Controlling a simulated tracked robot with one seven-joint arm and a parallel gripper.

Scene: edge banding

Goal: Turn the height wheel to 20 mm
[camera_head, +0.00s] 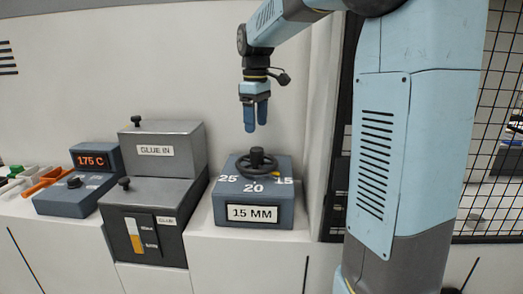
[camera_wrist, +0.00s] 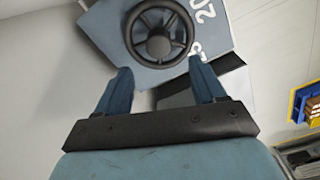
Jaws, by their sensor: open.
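The height wheel (camera_head: 257,165) is a dark spoked handwheel with a central knob, on top of a blue-grey box (camera_head: 222,208). The front display (camera_head: 252,213) reads 15 MM. My gripper (camera_head: 256,128) is open and empty, pointing down above the wheel and apart from it. In the wrist view the wheel (camera_wrist: 159,45) lies beyond my open fingers (camera_wrist: 165,80), at the top of the picture.
Left of the box stand the grey glue unit (camera_head: 189,147) labelled GLUE IN, with black knobs, and a blue temperature box (camera_head: 62,204) reading 175 C. Orange and green tools (camera_head: 40,182) lie at the far left. A wire mesh (camera_head: 497,110) is at the right.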

